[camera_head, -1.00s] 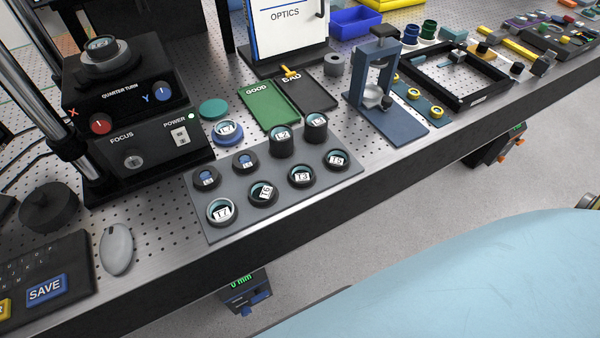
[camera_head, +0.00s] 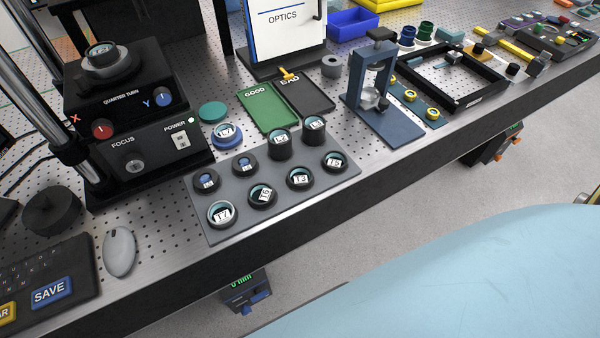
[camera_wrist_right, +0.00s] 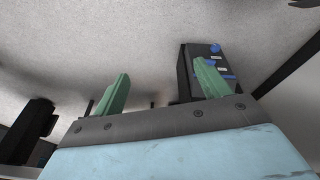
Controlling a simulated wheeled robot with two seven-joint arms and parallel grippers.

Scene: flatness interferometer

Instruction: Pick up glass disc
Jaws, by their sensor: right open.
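Several glass discs sit in black ring holders on a grey tray (camera_head: 232,228) in the head view. Labelled ones include the T7 disc (camera_head: 221,212), the T6 disc (camera_head: 262,195), the T3 disc (camera_head: 299,178) and the T5 disc (camera_head: 336,161). Two taller holders at the back carry the L2 disc (camera_head: 281,139) and another labelled disc (camera_head: 314,125). One more disc sits in a blue ring (camera_head: 227,134) behind the tray. My right gripper (camera_wrist_right: 160,92) shows in the right wrist view, its green fingers apart and empty, away from the discs. My left gripper is out of view.
A black instrument (camera_head: 140,120) with knobs stands left of the tray. A green GOOD mat (camera_head: 268,108) and a dark BAD mat (camera_head: 308,97) lie behind it. A blue press-like stand (camera_head: 385,120) is to the right. A mouse (camera_head: 119,252) lies front left.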

